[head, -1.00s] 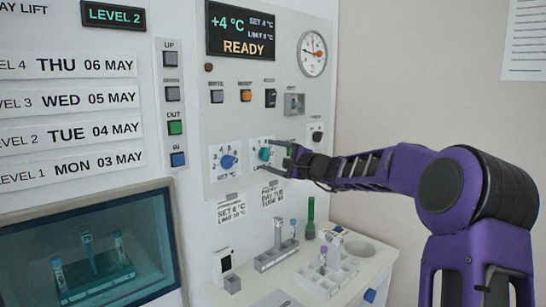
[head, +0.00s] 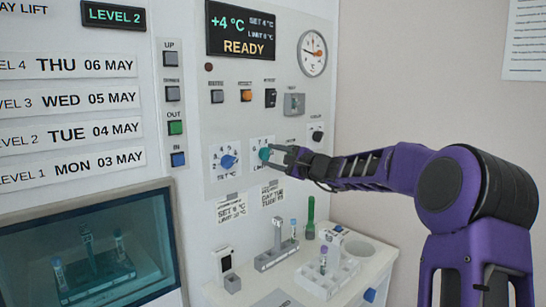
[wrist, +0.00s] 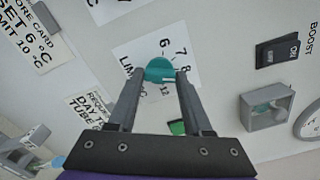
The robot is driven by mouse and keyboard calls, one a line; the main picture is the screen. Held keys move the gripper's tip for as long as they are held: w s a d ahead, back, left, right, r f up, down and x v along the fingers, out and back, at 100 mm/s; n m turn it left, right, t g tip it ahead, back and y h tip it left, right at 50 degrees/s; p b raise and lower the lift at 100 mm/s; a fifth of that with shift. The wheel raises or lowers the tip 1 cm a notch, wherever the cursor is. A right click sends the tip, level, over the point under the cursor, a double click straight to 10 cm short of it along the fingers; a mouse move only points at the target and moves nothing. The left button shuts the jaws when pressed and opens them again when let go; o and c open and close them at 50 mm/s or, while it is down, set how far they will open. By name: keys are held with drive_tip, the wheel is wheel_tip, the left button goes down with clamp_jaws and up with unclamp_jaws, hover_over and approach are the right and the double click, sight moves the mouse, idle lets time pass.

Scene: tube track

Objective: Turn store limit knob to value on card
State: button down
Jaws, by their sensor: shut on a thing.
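The limit knob (wrist: 160,69) is teal, on a white dial plate with 6, 7, 8 and 12 readable around it. My gripper (wrist: 161,78) is shut on this knob, one finger on each side. The fingers hide part of the dial, and I cannot tell which value the knob points to. In the head view the knob (head: 265,154) sits at my fingertips. The store card (wrist: 28,38) reads set 6 °C and limit 10 °C; it also hangs below the panel in the head view (head: 231,209). The display (head: 241,30) shows +4 °C, READY, set 4 °C and a limit that looks like 8 °C.
A blue set knob (head: 228,161) is close to the left of the limit knob. Several switches and buttons and a gauge (head: 312,53) are above. A second card (head: 272,193) hangs below. A bench with tube racks (head: 327,277) stands under the panel.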

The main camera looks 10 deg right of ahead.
drive_tip(key=m+p, duration=0.1)
drive_tip(key=m, duration=0.3)
drive_tip(key=shift+r, duration=0.1)
drive_tip(key=shift+m+p, duration=0.6)
drive_tip(key=shift+m, duration=0.6)
drive_tip(key=shift+c, duration=1.6)
unclamp_jaws()
drive_tip(key=shift+d, duration=0.1)
drive_tip(key=b+v, duration=0.1)
drive_tip(key=v, duration=1.6)
drive_tip(key=shift+s, duration=0.2)
